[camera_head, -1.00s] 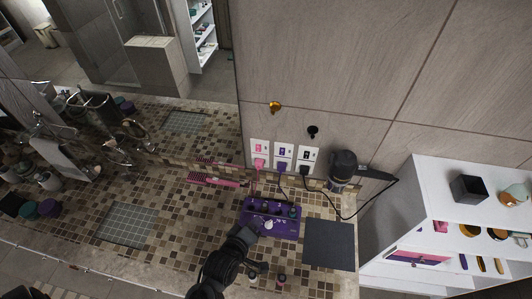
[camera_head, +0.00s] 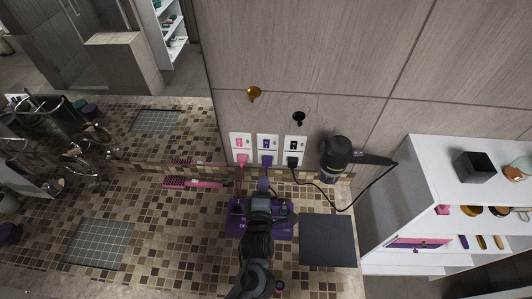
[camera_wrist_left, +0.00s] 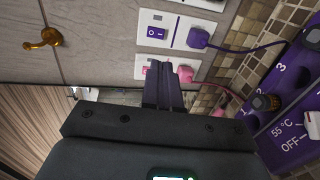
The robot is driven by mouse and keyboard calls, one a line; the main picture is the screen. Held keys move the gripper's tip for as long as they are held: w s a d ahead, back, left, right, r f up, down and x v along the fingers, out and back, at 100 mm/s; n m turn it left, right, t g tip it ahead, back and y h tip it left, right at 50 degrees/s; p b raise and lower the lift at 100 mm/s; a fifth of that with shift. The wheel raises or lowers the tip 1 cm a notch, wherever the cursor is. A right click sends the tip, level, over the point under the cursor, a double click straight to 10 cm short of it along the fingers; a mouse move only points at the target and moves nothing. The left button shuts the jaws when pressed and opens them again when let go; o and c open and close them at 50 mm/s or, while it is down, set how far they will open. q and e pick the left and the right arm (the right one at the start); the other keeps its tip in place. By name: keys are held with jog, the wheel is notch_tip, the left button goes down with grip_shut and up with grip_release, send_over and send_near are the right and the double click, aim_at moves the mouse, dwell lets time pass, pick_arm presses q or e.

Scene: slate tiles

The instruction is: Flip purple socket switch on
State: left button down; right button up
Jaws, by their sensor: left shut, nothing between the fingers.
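The purple socket switch (camera_head: 267,141) is on the middle of three white wall plates, above the purple plug (camera_head: 266,158). In the left wrist view the purple switch (camera_wrist_left: 157,33) shows white marks beside its plug (camera_wrist_left: 198,38). Whether it is on or off is unclear. My left gripper (camera_head: 262,183) is shut and empty, over the counter and in front of and below the purple socket. In the left wrist view its closed fingertips (camera_wrist_left: 163,68) point toward the purple plate, apparently short of it, and partly cover the pink socket. My right gripper is not in view.
The pink socket (camera_head: 241,149) and black socket (camera_head: 294,149) flank the purple one. A purple device (camera_head: 236,224) sits beneath my left arm. A black hair dryer (camera_head: 336,152) hangs at right. A pink brush (camera_head: 192,183) lies left. A grey mat (camera_head: 328,241) is clear.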

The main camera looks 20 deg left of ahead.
aim_at(267, 147)
pick_arm(q)
jog(key=b+x, duration=0.6)
jog(key=x, duration=0.7)
jog(key=shift+f+b, duration=0.1)
jog(key=shift+b, duration=0.3)
jog(key=shift+w+a, duration=0.1)
jog(key=shift+w, duration=0.4)
